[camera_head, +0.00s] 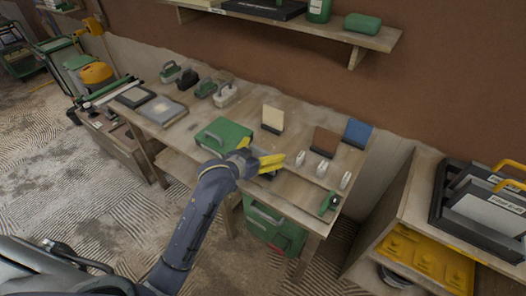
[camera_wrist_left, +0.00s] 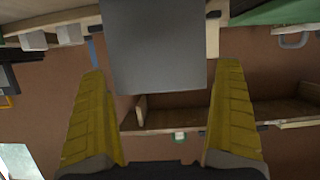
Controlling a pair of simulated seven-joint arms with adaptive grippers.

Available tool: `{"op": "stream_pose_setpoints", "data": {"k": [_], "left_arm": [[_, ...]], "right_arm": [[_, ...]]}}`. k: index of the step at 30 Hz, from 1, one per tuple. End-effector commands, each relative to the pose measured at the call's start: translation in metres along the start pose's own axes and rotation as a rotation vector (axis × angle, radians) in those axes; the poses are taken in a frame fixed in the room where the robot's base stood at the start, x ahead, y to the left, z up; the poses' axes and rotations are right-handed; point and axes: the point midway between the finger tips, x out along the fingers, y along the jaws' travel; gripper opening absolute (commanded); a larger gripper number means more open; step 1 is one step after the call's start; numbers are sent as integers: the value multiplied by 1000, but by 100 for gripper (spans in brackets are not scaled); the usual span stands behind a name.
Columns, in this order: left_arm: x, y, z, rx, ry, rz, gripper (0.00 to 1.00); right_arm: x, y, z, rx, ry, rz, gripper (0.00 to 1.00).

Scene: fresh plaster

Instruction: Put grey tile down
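My left gripper (camera_head: 270,162) has yellow fingers and hangs low over the workbench (camera_head: 290,190), beside the green case (camera_head: 223,136). In the left wrist view the fingers (camera_wrist_left: 163,70) are spread wide. The grey tile (camera_wrist_left: 153,45) shows there as a flat square between and beyond the fingertips, with a narrow gap on each side. I cannot make out the grey tile in the head view; the gripper covers that spot. A dark piece shows just under the fingers. My right gripper is in neither view.
A cream tile (camera_head: 272,117), a brown tile (camera_head: 325,139) and a blue tile (camera_head: 357,131) stand along the bench's back. Small white blocks (camera_head: 321,168) and a green tool (camera_head: 329,203) lie to the right. A wall shelf (camera_head: 330,32) hangs above.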

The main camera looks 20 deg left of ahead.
Motion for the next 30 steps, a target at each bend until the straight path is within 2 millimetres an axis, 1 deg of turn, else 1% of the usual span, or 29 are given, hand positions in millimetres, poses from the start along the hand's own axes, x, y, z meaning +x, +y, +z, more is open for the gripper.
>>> {"op": "stream_pose_setpoints", "data": {"k": [8,11,14,24,30], "left_arm": [[-1,0,-2,0,1,0,100],[-7,0,-2,2,-1,-1,100],[-21,0,-2,2,-1,-1,100],[-81,0,-2,3,0,0,100],[-106,0,-2,2,-1,-1,100]], "right_arm": [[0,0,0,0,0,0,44],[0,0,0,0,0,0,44],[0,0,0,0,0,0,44],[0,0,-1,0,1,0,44],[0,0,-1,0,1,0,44]]}}
